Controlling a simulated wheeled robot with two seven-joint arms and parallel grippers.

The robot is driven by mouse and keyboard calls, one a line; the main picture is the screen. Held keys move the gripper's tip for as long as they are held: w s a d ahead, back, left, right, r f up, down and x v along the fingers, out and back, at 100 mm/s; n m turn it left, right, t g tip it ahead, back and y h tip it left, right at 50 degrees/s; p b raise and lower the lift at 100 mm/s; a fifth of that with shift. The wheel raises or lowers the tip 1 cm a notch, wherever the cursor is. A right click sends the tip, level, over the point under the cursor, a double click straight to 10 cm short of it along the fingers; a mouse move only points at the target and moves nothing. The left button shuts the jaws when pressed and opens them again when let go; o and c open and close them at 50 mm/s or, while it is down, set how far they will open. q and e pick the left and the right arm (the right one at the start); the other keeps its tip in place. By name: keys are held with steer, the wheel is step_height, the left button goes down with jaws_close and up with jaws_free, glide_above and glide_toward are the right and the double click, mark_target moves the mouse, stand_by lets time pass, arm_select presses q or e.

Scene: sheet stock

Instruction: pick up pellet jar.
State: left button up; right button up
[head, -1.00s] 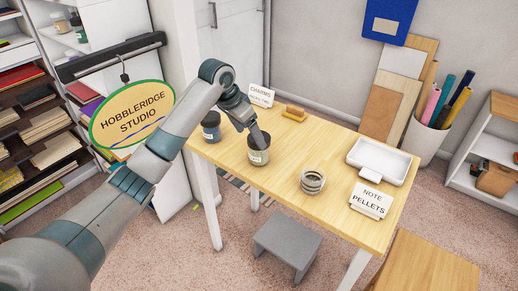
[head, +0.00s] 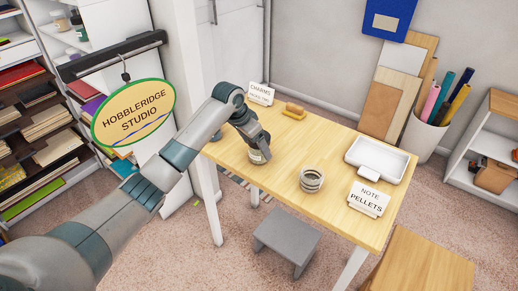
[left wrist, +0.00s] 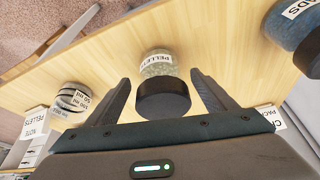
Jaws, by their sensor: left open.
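The pellet jar (left wrist: 158,64) is clear, with pale contents, a white PELLETS label and a dark lid (left wrist: 163,101). In the head view the pellet jar (head: 258,157) stands on the table, its top mostly hidden by my left gripper (head: 257,141). In the left wrist view my left gripper (left wrist: 161,79) is open, with one finger on each side of the jar's lid and visible gaps beside it. My right gripper is not in view.
A blue jar (left wrist: 297,22) stands near the pellet jar.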

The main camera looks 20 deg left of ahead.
arm_select(q)
steer(key=shift+p+x, duration=0.65)
steer(key=shift+x, duration=1.4)
steer(key=c, duration=1.2)
